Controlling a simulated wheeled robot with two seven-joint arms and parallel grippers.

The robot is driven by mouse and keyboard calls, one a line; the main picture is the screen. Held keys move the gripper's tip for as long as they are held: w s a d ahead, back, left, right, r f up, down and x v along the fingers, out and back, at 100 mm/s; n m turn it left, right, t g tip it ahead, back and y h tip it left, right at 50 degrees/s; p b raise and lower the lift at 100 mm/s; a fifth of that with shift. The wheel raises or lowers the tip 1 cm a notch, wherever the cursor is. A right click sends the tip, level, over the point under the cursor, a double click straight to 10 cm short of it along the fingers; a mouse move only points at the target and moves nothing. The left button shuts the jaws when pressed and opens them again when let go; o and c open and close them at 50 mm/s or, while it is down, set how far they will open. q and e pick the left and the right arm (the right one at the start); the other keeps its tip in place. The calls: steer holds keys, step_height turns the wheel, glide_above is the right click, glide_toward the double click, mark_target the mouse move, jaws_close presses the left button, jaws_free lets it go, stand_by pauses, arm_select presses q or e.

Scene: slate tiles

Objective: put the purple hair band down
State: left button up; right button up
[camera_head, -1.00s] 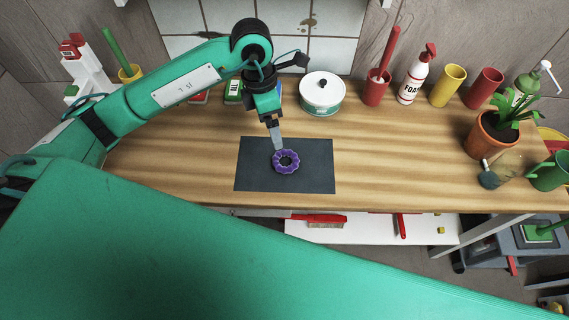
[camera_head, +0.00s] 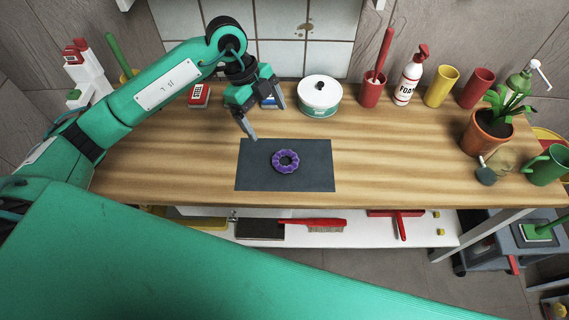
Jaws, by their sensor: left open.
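The purple hair band (camera_head: 275,163) is a scalloped ring. It lies flat on a dark grey mat (camera_head: 312,178) on the wooden worktop, near the mat's middle. My left gripper (camera_head: 267,123) is open and empty. Its two fingers are spread wide, above and behind the mat's upper left, clear of the hair band. My right gripper is not in view.
A white and green lidded pot (camera_head: 320,97) stands behind the mat. A red holder (camera_head: 373,92), a foam bottle (camera_head: 410,77), a yellow cup (camera_head: 441,87) and a potted plant (camera_head: 486,137) stand to the right. The worktop (camera_head: 400,160) right of the mat is clear.

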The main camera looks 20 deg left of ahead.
arm_select(q)
steer(key=n, duration=0.2)
glide_toward(287, 164)
steer(key=shift+w+d+f+n+p, duration=0.3)
steer(key=shift+w+d+f+p, duration=0.05)
steer(key=shift+d+f+p, duration=0.1)
steer(key=shift+s+d+f, duration=0.1)
steer(key=shift+s+f, duration=0.1)
steer(key=shift+f, duration=0.25)
steer(key=x, duration=0.1)
steer(key=p+x, duration=0.1)
steer(key=x, duration=0.1)
steer(key=shift+s+f, duration=0.25)
steer(key=shift+f, duration=0.45)
steer(key=c, duration=1)
steer(key=shift+c, duration=0.6)
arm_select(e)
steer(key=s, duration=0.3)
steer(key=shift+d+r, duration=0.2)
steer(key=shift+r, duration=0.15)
